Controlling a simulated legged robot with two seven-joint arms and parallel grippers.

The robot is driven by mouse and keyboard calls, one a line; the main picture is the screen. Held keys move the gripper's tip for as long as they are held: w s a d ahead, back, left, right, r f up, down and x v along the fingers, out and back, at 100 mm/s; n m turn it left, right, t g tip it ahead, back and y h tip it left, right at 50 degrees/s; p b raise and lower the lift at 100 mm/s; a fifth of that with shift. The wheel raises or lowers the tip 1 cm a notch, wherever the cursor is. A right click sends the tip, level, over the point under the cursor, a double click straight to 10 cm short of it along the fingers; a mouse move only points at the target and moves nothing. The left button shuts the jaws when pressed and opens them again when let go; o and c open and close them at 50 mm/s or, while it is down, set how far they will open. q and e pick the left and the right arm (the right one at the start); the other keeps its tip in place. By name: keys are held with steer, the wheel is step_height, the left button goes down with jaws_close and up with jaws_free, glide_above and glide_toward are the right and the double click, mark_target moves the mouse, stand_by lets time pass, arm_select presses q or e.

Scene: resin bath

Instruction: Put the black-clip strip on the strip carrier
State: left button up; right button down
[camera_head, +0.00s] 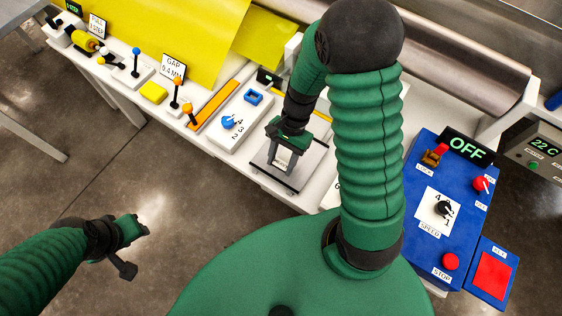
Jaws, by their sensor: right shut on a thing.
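My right gripper (285,150) reaches down over a square grey plate (308,169) on the white bench. It is shut on a small pale piece (284,160) that shows below its fingers. The piece looks like a strip, but I cannot make out a black clip on it, and the fingers hide part of it. I cannot tell whether it touches the plate. My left gripper (142,227) is out over the floor at the lower left, away from the bench, with nothing visible in it. I cannot pick out the strip carrier for certain.
Left of the plate are a white panel with a blue knob (229,122), an orange slot (214,102) and several levers. A yellow sheet (182,38) lies behind. A blue control box (420,224) reading OFF stands at right. My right arm hides the bench between.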

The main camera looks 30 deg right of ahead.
steer(key=c, duration=0.7)
jaws_free()
